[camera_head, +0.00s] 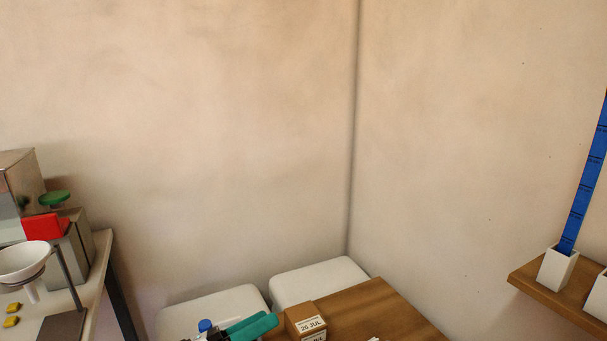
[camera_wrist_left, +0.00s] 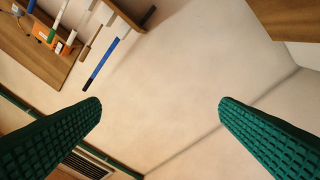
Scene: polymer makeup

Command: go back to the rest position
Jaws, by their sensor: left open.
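My left gripper (camera_head: 250,327) shows at the bottom edge of the head view, its green fingers in front of the wooden table. In the left wrist view the two ribbed green fingers of my left gripper (camera_wrist_left: 160,104) stand wide apart. Nothing is between them but the distant wall. My right gripper is in neither view.
A wooden table (camera_head: 385,310) with a box labelled "26 JUL" (camera_head: 306,319) is at bottom centre, by two white seats (camera_head: 318,281). A bench (camera_head: 100,260) with a white funnel (camera_head: 24,261) stands left. At right a shelf (camera_head: 532,281) holds a blue strip (camera_head: 583,197) in a white holder.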

